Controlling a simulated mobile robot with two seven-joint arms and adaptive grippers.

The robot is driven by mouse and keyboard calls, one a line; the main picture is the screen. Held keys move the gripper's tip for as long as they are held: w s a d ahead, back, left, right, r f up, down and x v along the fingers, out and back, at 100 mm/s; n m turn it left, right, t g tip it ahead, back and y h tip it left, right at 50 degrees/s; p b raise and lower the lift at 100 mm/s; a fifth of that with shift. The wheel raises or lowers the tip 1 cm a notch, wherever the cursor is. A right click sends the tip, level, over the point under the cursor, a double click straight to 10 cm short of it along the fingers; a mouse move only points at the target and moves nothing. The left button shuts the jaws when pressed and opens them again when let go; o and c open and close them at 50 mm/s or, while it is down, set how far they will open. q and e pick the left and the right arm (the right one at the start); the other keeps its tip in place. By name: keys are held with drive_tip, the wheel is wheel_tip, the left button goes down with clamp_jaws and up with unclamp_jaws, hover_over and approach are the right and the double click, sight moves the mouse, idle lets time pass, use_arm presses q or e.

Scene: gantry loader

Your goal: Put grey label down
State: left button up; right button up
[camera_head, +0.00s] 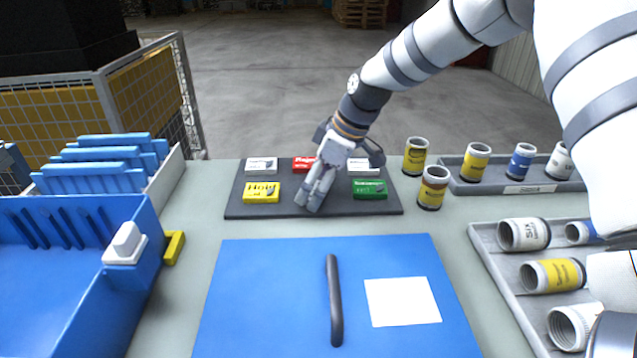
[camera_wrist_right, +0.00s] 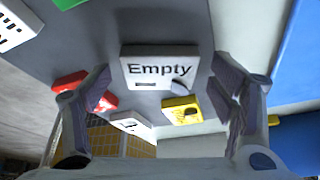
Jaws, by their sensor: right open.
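A pale grey label block reading "Empty" (camera_wrist_right: 158,67) shows in the right wrist view, between the spread fingers of my right gripper (camera_wrist_right: 165,92). It appears to lie on the dark mat (camera_head: 235,205), clear of both fingers. In the head view my right gripper (camera_head: 314,200) is low over the front middle of the mat and hides this block. The gripper is open and holds nothing. My left gripper is not in view.
Around it on the mat are a yellow label (camera_head: 262,192), a green label (camera_head: 370,189), a red label (camera_head: 303,164) and white labels (camera_head: 261,164). Cans (camera_head: 433,187) stand to the right. A blue board with a handle (camera_head: 335,300) lies in front; a blue bin (camera_head: 60,290) is left.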

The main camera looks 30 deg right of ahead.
drive_tip(key=shift+r, duration=0.3)
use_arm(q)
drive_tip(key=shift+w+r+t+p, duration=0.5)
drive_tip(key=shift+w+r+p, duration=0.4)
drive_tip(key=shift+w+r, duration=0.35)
use_arm(e)
drive_tip(key=v, duration=1.1)
drive_tip(key=shift+r, duration=0.35)
drive_tip(key=shift+s, duration=0.15)
